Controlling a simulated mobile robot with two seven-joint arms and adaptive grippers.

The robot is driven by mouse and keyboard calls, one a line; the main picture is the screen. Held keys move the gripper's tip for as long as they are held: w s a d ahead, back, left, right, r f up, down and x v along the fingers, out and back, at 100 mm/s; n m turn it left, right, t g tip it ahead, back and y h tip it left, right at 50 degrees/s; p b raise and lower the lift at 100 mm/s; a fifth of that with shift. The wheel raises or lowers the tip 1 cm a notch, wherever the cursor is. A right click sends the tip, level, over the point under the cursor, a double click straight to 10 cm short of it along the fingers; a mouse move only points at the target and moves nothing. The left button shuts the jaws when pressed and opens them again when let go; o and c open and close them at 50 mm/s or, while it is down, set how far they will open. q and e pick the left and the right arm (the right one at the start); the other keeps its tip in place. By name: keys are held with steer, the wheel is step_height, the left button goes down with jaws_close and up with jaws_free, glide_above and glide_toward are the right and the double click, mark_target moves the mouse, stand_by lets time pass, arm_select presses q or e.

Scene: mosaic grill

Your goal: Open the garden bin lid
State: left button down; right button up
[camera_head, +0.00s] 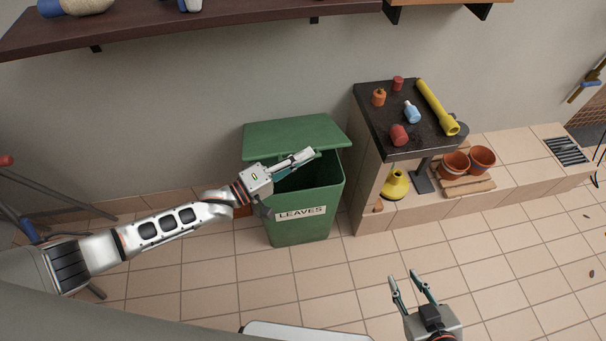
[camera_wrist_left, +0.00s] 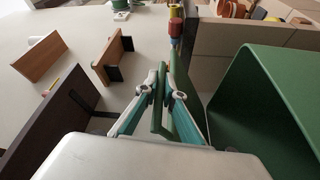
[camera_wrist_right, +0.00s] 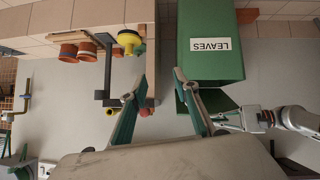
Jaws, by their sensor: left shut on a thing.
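The green garden bin (camera_head: 305,225) with its LEAVES label stands against the wall, and it also shows in the right wrist view (camera_wrist_right: 212,30). Its green lid (camera_head: 285,133) is tilted up at the rear, and the dark inside shows below it. My left gripper (camera_head: 310,155) is over the bin opening, shut on the lid; in the left wrist view the fingers (camera_wrist_left: 160,75) close on a thin green edge. My right gripper (camera_head: 406,276) is open and empty, well in front of the bin, with its spread fingers (camera_wrist_right: 153,84) in the right wrist view.
A tiled counter with a dark top (camera_head: 375,120) stands right of the bin, holding a yellow torch (camera_head: 437,107), a blue bottle (camera_head: 411,112) and red items. Terracotta pots (camera_head: 455,164) sit lower right. A dark shelf (camera_head: 200,22) hangs above.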

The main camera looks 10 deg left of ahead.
arm_select(q)
steer(key=shift+w+a+r+p, duration=0.2)
steer(key=shift+w+r, duration=0.2)
steer(key=shift+r, duration=0.25)
steer(key=shift+w+a+r+p, duration=0.1)
steer(key=shift+w+r+p, duration=0.1)
steer(key=shift+w+r, duration=0.4)
steer(key=shift+w+a+r+p, duration=0.15)
steer(key=shift+w+r+p, duration=0.1)
steer(key=shift+r, duration=0.5)
steer(key=c, duration=2.2)
jaws_free()
steer(key=shift+o, duration=0.2)
steer(key=v, duration=1.2)
steer(key=shift+c, duration=0.4)
